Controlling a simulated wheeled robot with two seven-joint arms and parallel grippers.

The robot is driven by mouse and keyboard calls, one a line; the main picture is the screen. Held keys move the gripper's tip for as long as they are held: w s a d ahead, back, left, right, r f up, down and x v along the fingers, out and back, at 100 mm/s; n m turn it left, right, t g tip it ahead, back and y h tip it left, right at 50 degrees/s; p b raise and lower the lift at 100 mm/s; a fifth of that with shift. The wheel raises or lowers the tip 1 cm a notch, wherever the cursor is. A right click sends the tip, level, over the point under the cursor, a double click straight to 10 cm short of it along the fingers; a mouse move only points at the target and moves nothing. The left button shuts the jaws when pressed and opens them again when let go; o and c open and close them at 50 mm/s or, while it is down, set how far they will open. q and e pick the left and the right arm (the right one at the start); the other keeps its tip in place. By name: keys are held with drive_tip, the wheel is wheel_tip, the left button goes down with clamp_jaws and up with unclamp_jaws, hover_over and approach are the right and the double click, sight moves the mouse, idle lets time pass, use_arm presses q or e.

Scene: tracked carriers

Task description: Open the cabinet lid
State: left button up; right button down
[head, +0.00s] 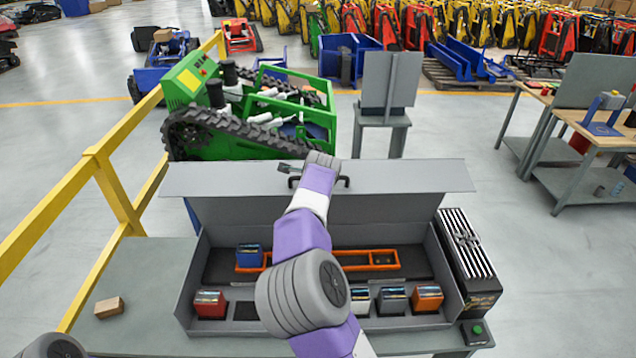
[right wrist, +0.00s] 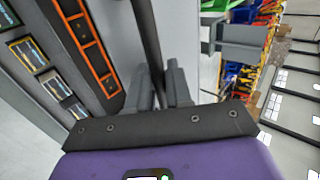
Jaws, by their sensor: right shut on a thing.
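The grey cabinet (head: 215,258) stands on a bench in the head view, and its lid (head: 420,178) is raised, with the inside showing. A dark bar handle (head: 346,181) is on the lid's front edge, partly hidden by my right arm. My right gripper (head: 288,169) is at this handle. In the right wrist view, the fingers of my right gripper (right wrist: 161,85) are shut on the dark handle bar (right wrist: 147,35). My left gripper is not in view.
Inside the cabinet are an orange rack (head: 385,265) and several small boxes, including a red one (head: 209,304). A black finned unit (head: 468,255) stands at its right. A brown block (head: 109,307) lies on the bench at left, near a yellow rail (head: 115,190). A green tracked carrier (head: 245,110) stands behind.

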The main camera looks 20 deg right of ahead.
drive_tip(key=shift+w, duration=0.2)
idle(0.3)
drive_tip(key=c, duration=1.2)
unclamp_jaws()
drive_tip(key=shift+d, duration=0.1)
